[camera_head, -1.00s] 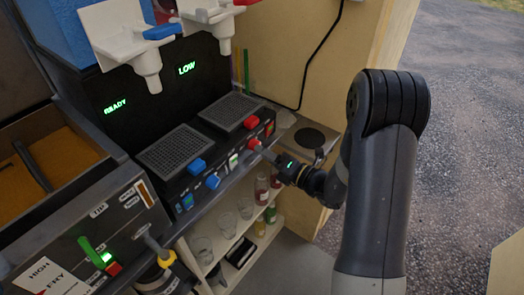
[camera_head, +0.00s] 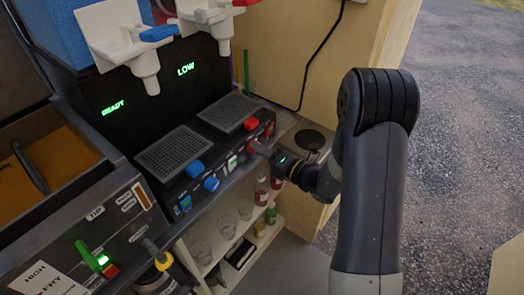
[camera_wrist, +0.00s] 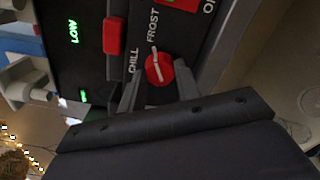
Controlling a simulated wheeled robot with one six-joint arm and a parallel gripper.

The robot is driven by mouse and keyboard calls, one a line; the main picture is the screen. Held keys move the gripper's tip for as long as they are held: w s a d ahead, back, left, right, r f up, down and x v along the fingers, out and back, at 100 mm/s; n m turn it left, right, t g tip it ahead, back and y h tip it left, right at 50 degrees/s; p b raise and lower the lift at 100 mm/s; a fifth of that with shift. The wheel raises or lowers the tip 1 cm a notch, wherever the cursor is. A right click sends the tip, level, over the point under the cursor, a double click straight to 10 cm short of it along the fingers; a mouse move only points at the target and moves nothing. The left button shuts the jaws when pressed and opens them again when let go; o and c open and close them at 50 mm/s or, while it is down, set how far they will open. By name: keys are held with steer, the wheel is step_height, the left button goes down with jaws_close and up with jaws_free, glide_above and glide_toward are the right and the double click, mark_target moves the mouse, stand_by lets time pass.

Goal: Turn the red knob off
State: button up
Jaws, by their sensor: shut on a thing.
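The red knob (camera_wrist: 159,68) is on the dark front panel of the dispenser, with a white line across its face. In the wrist view the labels FROST and CHILL are beside it, and a label starting with O is cut off at the top edge. The white line points roughly towards FROST. My gripper (camera_wrist: 158,88) is shut on the knob, one finger on each side of it. In the head view my gripper (camera_head: 265,153) reaches the panel from the right and covers most of the knob.
The display (camera_head: 186,69) reads LOW. Glasses and bottles (camera_head: 262,190) sit on a shelf below. A fryer (camera_head: 95,235) stands at left.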

steer(key=shift+f+n+b, duration=0.15)
steer(key=shift+n+b, duration=0.25)
steer(key=shift+b, duration=0.1)
steer(key=shift+c, duration=0.3)
steer(key=n+b, duration=2.1)
steer(key=b, duration=0.6)
steer(key=shift+f+n+b, duration=0.15)
steer(key=shift+n+b, duration=0.95)
steer(key=shift+b, duration=0.05)
steer(key=shift+r, duration=0.25)
steer(key=o, duration=1)
steer(key=shift+c, duration=0.2)
